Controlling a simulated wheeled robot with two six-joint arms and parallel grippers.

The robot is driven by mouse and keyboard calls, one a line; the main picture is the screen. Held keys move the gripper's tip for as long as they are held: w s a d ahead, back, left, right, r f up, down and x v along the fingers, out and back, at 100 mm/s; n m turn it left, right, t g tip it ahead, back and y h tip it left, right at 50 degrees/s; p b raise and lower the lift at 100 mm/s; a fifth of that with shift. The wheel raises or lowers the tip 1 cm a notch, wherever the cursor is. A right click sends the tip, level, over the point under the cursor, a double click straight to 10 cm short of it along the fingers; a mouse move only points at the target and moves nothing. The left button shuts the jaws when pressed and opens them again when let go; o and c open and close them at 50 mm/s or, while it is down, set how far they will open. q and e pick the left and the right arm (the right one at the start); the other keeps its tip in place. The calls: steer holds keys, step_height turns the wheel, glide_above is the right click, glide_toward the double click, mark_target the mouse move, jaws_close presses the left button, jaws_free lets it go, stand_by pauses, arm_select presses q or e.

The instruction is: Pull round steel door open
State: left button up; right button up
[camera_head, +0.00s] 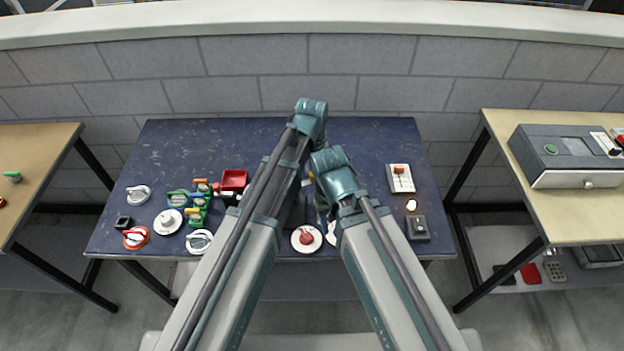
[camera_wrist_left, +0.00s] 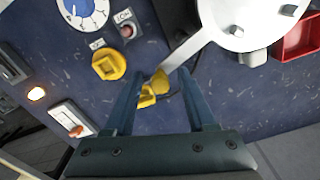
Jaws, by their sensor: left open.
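In the left wrist view a round steel disc (camera_wrist_left: 238,22), which looks like the round door, lies at the top right with bolt-like knobs on its face. A flat metal bar runs from its edge down-left towards a yellow handle-like piece (camera_wrist_left: 159,82). My left gripper (camera_wrist_left: 159,76) is open, with one finger on each side of the yellow piece. I see no clear contact with it. In the head view my arms cover the middle of the blue table and hide the disc and most of the left gripper. My right gripper is hidden.
The blue table (camera_head: 160,165) holds several knobs and valves on its left, a red box (camera_head: 233,180), and a switch (camera_head: 400,178) on its right. A yellow knob (camera_wrist_left: 108,64) and a blue dial (camera_wrist_left: 84,12) sit near the left gripper. Tables stand at both sides.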

arm_select(q)
steer(key=shift+c, duration=0.2)
jaws_close()
stand_by(1.3)
